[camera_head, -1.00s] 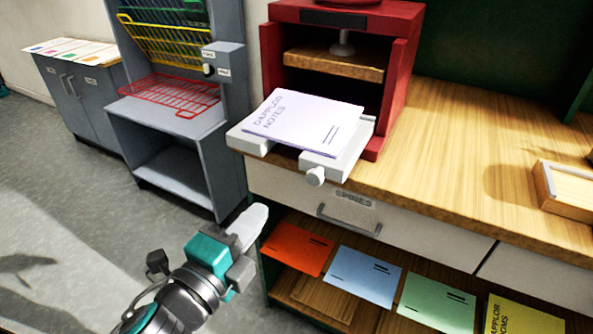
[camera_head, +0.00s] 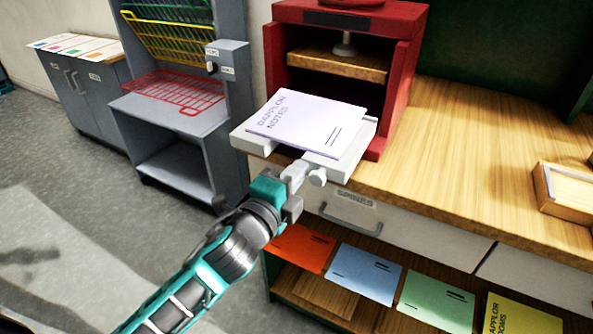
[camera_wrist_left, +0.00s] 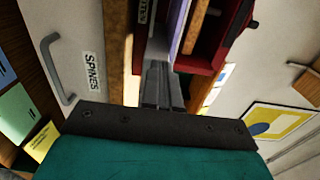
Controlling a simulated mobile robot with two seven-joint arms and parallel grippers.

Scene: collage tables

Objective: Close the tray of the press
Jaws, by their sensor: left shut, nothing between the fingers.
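A round knob (camera_head: 317,177) is on the tray's front edge. My left gripper (camera_head: 300,170) is shut and empty, with its fingertips at the tray's front beside the knob; I cannot tell whether they touch. In the left wrist view, the shut fingers (camera_wrist_left: 160,85) point toward the tray and the red press (camera_wrist_left: 205,55). My right gripper is not in view.
Below the bench top is a drawer (camera_head: 400,222) labelled SPINES with a grey handle. Coloured booklets, including an orange one (camera_head: 300,248), lie on the shelf beneath. A grey rack unit (camera_head: 175,110) stands to the left. A wooden tray (camera_head: 565,190) sits on the bench at the right.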

